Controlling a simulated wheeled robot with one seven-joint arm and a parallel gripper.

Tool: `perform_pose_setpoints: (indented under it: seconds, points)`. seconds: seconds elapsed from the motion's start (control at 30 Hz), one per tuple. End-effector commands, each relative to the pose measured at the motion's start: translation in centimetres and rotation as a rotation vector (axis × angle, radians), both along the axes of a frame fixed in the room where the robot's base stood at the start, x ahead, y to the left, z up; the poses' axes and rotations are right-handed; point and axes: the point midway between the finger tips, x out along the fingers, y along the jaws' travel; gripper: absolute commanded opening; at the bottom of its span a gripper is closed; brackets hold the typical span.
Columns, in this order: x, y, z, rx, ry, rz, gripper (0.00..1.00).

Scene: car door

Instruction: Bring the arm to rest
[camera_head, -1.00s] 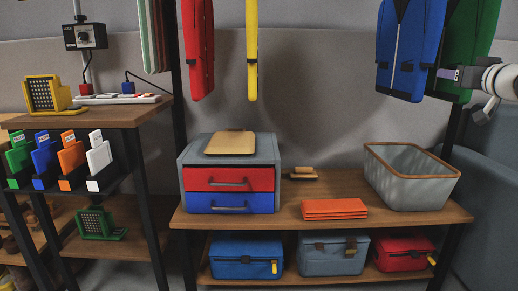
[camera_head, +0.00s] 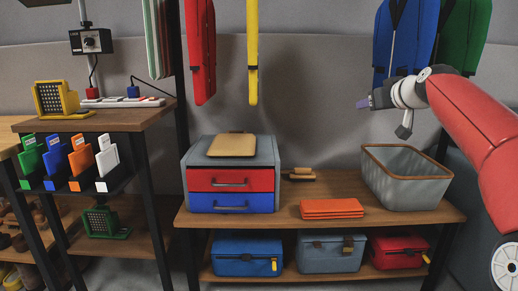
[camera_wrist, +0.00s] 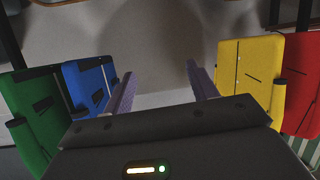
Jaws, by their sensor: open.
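My gripper (camera_head: 366,102) is in the head view at the right, at the end of my red arm, in the air above the grey basket and in front of the blue hanging garment. In the wrist view the two purple fingers (camera_wrist: 158,95) stand wide apart with nothing between them but the grey wall. My gripper is open and empty. It touches nothing that I can see.
A blue garment (camera_head: 406,42) and a green one (camera_head: 462,35) hang behind my arm. Red (camera_head: 200,55) and yellow (camera_head: 253,50) ones hang further left. Below are a grey basket (camera_head: 405,185), orange cloths (camera_head: 333,209) and a drawer box (camera_head: 231,180). The air between the yellow and blue garments is clear.

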Motion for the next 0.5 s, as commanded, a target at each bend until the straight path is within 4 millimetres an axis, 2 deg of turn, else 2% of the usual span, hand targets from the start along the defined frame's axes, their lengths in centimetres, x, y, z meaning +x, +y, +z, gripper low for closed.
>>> perform_pose_setpoints:
  seconds: [0.03,0.1,0.17,0.2,0.27,0.33,0.5]
  points:
    - [-0.5,3.6,-0.6,-0.030,0.055,0.022,0.58]
    - [-2.0,8.0,-2.5,-0.072,0.150,0.033,0.58]
    - [-4.4,11.5,-4.4,-0.110,0.236,0.030,0.58]
    - [-6.3,13.1,-5.6,-0.128,0.290,0.019,0.58]
    - [-9.6,14.9,-7.2,-0.151,0.361,-0.003,0.58]
    - [-13.8,16.2,-8.8,-0.164,0.432,-0.038,0.58]
    - [-25.0,16.5,-12.8,-0.133,0.565,-0.126,0.58]
